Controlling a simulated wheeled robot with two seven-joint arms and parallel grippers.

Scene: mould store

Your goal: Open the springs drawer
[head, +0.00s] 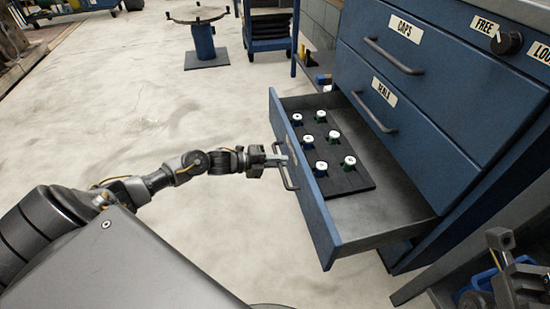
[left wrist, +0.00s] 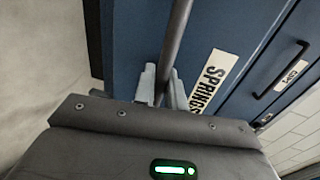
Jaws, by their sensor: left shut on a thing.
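The springs drawer (head: 312,205) is the lowest blue drawer in view and is pulled well out of the cabinet. Its "SPRINGS" label (left wrist: 208,80) shows in the left wrist view. My left gripper (head: 277,160) is shut on the drawer's dark bar handle (head: 290,178); in the left wrist view the fingers (left wrist: 163,90) sit either side of the handle bar (left wrist: 176,42). Inside the drawer, a black tray (head: 352,184) holds several small white-topped pieces with green or blue parts.
Above are the closed drawers labelled "CAPS" (head: 440,75) and "SEALS" (head: 405,130), the latter label being small. A dark knob (head: 507,42) sits beside a "FREE" label. A round stand (head: 203,42) and a blue cart (head: 268,25) stand behind. Floor left of the drawer is clear.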

